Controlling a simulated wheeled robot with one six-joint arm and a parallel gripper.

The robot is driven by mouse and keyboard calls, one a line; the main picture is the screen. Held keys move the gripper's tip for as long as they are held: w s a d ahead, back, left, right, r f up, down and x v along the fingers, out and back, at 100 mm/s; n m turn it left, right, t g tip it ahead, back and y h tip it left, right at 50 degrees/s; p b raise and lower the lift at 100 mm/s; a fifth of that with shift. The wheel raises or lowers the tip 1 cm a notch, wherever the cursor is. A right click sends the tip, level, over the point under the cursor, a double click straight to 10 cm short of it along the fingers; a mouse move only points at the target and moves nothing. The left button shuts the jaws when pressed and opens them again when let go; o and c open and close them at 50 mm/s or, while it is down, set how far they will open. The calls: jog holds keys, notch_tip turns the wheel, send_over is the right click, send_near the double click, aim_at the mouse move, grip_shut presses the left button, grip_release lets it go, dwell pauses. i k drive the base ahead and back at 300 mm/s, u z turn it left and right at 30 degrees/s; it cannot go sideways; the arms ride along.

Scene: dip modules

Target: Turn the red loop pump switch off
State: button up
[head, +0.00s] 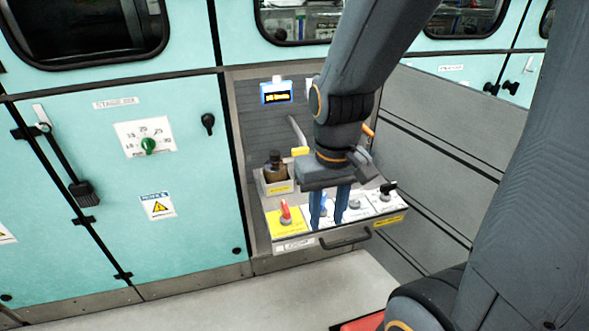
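The red switch (285,212) stands up from a yellow plate (288,226) at the left end of a small control shelf. My gripper (330,222) points down over the middle of the shelf, just right of the red switch. Its two blue fingers are apart, with a gap between them, and I see nothing held there. The fingers partly hide the white plates behind them. A black switch (388,188) sits on the right end of the shelf. I cannot read the switch labels.
A brown-black bottle-like object (274,168) stands in a holder (279,187) behind the red switch. A small lit display (276,92) is on the back panel. A dark handle (345,238) is on the shelf front. Teal cabinets (190,190) are at left; floor in front is clear.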

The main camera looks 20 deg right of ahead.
aim_at(286, 215)
jog(key=k, duration=1.15)
jog(key=u, duration=0.95)
jog(key=i, duration=1.45)
jog(key=z, duration=1)
